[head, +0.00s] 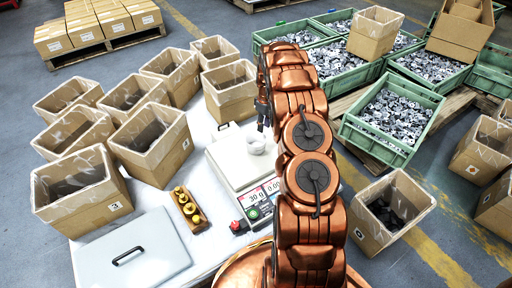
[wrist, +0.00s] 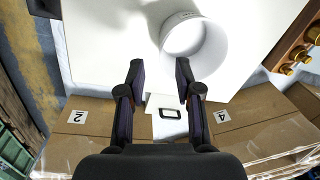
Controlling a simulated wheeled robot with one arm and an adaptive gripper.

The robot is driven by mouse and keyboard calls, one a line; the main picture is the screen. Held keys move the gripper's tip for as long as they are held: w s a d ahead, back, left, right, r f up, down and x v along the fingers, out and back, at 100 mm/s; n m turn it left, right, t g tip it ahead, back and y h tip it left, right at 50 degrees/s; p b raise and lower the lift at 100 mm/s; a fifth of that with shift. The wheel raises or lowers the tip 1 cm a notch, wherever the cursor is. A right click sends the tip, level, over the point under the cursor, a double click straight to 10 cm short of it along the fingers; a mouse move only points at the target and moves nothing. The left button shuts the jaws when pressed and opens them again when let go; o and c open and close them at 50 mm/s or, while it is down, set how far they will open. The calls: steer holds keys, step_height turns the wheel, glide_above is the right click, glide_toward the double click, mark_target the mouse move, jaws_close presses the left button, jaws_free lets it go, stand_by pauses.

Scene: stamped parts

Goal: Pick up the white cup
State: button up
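The white cup (head: 256,145) stands on the pale platform of a scale (head: 232,165) on the white table. In the wrist view the cup (wrist: 196,48) shows as a round white rim beyond my fingertips, a little to the right of the gap between them. My gripper (wrist: 160,68) is open, with nothing between its two dark fingers. In the head view only a dark part of my gripper (head: 263,112) shows beside my copper arm, just above the cup; the arm hides the rest.
Several open cardboard boxes (head: 152,140) crowd the table's left and back. Brass weights in a wooden block (head: 188,208) and a grey lidded case (head: 132,255) are in front. Green crates of metal parts (head: 390,120) stand on pallets at right. Box 2 (wrist: 90,118) lies close to my gripper.

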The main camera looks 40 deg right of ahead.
mark_target(263, 136)
steer(key=f+b, duration=0.1)
steer(key=f, duration=0.3)
steer(key=f+b, duration=0.1)
steer(key=f, duration=0.1)
steer(key=shift+s+a+f+b, duration=0.2)
steer(key=shift+a+b, duration=0.1)
steer(key=shift+a, duration=0.05)
steer(key=shift+r, duration=0.1)
jaws_close()
